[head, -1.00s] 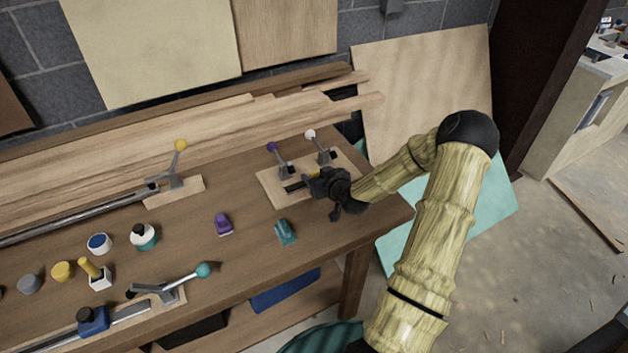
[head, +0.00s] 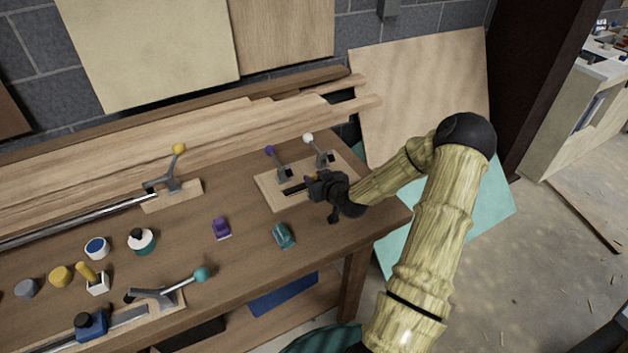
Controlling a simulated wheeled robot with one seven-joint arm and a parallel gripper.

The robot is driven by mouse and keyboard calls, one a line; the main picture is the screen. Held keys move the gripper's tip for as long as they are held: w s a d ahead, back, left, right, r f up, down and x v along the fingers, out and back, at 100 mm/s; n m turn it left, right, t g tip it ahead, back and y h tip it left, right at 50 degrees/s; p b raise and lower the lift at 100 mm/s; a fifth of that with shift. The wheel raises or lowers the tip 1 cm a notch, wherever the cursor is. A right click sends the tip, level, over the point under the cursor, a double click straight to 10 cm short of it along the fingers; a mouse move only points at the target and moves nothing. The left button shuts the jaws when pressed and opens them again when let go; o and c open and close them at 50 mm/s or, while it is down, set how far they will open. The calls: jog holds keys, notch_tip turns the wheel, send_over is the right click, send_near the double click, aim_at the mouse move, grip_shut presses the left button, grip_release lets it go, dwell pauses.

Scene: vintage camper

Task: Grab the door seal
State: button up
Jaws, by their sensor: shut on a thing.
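A short dark strip (head: 292,189), which looks like the door seal, lies on a pale wooden board (head: 267,191) at the right end of the workbench. My gripper (head: 312,187) is low over the board, reaching in from the right, and is shut on the strip's right end. The fingers and wrist hide that end, so the exact grip is not clear. Behind the strip, two toggle clamps stand on the board, one with a purple knob (head: 269,150) and one with a white knob (head: 308,138). Both levers stand raised.
Left of the board stand a yellow-knobbed clamp (head: 179,149) beside a long metal strip (head: 75,223), and a teal-knobbed clamp (head: 201,274). A purple block (head: 221,228) and a teal block (head: 284,236) lie in front. Planks (head: 150,150) line the bench's back.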

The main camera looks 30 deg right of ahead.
notch_tip(320, 180, up, 4)
jog(key=shift+r+p, duration=0.1)
jog(key=shift+p, duration=1.15)
jog(key=s, duration=1.5)
jog(key=shift+s+d+b, duration=0.2)
jog(key=shift+d+b, duration=0.1)
jog(key=shift+b, duration=0.1)
jog(key=p, duration=0.3)
jog(key=shift+s+d, duration=0.1)
jog(key=shift+s, duration=0.25)
jog(key=shift+s+p, duration=0.5)
jog(key=shift+p, duration=0.75)
jog(key=shift+s+p, duration=0.3)
jog(key=shift+p, duration=0.4)
jog(key=shift+s+f, duration=0.2)
jog(key=shift+f, duration=0.15)
